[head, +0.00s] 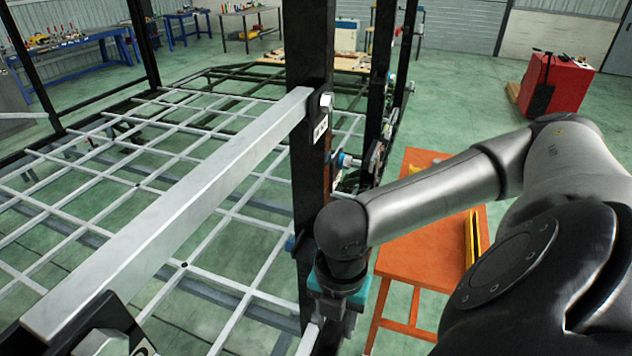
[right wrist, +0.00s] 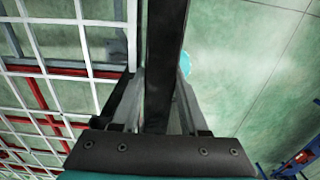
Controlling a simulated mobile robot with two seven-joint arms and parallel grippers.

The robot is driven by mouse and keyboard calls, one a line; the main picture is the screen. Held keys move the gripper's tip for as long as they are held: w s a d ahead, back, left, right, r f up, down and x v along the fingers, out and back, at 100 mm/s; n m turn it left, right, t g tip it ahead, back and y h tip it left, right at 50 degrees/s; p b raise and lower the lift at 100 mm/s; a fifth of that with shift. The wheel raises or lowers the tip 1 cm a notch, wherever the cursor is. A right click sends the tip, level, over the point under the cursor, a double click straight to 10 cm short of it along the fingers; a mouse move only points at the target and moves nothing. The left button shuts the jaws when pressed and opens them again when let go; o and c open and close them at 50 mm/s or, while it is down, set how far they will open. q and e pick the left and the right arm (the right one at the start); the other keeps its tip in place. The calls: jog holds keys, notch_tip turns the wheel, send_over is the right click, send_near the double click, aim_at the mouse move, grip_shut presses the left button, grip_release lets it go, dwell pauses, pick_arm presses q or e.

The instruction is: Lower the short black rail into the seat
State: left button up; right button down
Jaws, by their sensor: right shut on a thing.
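The short black rail (right wrist: 166,60) runs up the middle of the right wrist view, between the two grey fingers of my right gripper (right wrist: 163,105). The fingers are shut on it. In the head view my right gripper (head: 335,305) points down beside the lower part of a black upright post. The dark rail under it (head: 328,340) shows only in small part, cut by the bottom edge. I cannot make out the seat, or tell whether the rail touches it. My left gripper is not in view.
A grey metal beam (head: 170,215) slants from the lower left to the black post (head: 308,165). A light grey lattice (head: 100,180) spreads left. An orange table (head: 410,255) stands right of the post. A red cabinet (head: 557,85) stands far right, with open green floor around it.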

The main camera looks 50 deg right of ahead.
jog(key=shift+s+r, duration=0.1)
jog(key=shift+s, duration=0.05)
jog(key=shift+w+a, duration=0.3)
jog(key=shift+w, duration=0.6)
jog(key=w+a+f, duration=0.1)
jog(key=w+a, duration=0.4)
jog(key=w, duration=0.7)
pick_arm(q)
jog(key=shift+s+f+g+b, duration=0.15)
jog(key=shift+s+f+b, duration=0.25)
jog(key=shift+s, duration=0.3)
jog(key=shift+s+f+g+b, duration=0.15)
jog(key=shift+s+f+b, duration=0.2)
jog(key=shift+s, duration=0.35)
pick_arm(e)
notch_tip(320, 180, down, 7)
jog(key=shift+s+d, duration=0.15)
jog(key=shift+s, duration=0.1)
jog(key=shift+f, duration=0.25)
jog(key=shift+c, duration=1.8)
grip_release()
jog(key=shift+s, duration=0.1)
